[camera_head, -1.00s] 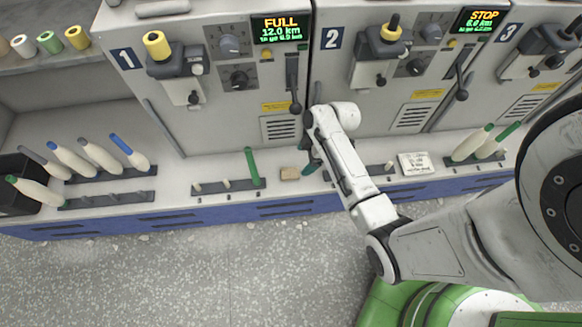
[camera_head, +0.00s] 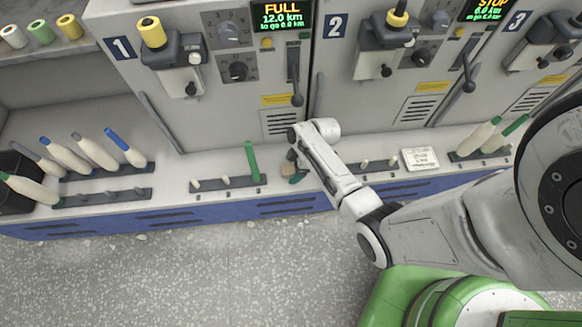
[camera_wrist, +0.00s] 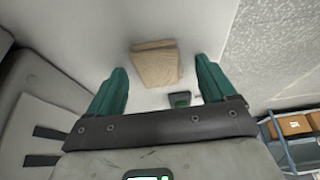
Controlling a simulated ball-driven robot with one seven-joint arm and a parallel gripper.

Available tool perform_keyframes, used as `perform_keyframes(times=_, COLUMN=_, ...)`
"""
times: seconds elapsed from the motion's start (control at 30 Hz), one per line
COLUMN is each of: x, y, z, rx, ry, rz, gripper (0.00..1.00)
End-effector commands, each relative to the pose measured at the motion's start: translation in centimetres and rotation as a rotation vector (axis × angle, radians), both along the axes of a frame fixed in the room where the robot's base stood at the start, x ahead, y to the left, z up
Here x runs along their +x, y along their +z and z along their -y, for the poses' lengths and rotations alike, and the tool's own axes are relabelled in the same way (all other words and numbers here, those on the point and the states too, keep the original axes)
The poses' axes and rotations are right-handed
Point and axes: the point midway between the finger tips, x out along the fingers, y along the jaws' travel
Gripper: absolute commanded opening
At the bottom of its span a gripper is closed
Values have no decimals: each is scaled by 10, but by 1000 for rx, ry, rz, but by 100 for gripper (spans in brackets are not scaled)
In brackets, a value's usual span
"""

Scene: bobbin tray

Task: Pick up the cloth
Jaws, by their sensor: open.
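The cloth (camera_wrist: 155,66) is a folded tan piece lying on the light ledge. In the wrist view it lies ahead of my gripper (camera_wrist: 161,85), between the lines of its two green fingers and a little beyond their tips. My gripper is open and nothing is between its fingers. The exact height gap cannot be told.
A white card (camera_head: 420,159) lies to the right. Machine fronts with levers (camera_head: 297,85) rise behind. The ledge ends at a blue front (camera_head: 200,213) above open floor.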

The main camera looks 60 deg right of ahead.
Motion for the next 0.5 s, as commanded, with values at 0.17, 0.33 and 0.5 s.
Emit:
perform_keyframes(times=0.17, x=0, y=1, z=0, rx=0, ry=0, rz=0, gripper=81)
perform_keyframes(times=0.33, x=0, y=1, z=0, rx=0, ry=0, rz=0, gripper=65)
perform_keyframes(times=0.5, x=0, y=1, z=0, rx=0, ry=0, rz=0, gripper=49)
